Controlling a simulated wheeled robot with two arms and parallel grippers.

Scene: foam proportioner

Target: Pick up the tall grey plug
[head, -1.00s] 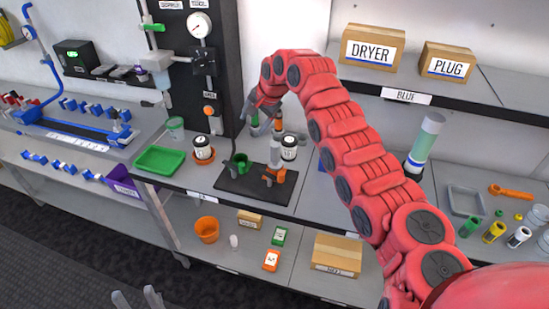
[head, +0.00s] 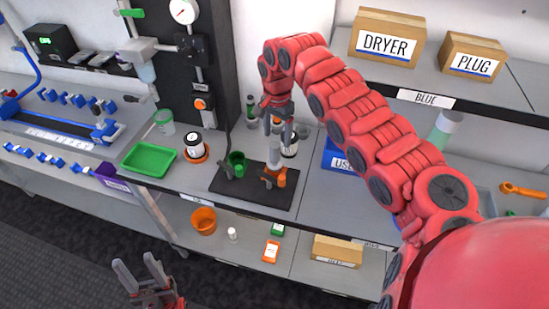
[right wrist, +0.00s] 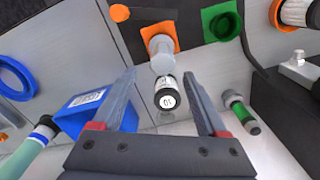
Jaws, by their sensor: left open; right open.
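A pale grey cylinder, apparently the tall grey plug (head: 274,154), stands upright in an orange holder (head: 273,178) on a black mat (head: 228,185). In the right wrist view the grey plug (right wrist: 162,52) lies beyond my fingertips, between their lines, with the orange holder (right wrist: 146,36) around it. My right gripper (head: 277,125) is open and empty just above and behind the plug, fingers down; it shows in the right wrist view too (right wrist: 163,105). My left gripper (head: 140,270) is open and empty, low in front of the bench.
A white jar with a black lid (head: 289,147) stands close behind the plug. A green holder (head: 237,163) shares the mat. A blue bin (head: 335,157) is to the right, partly behind my arm. A green-banded tube (right wrist: 240,112) stands nearby. A green tray (head: 149,157) lies left.

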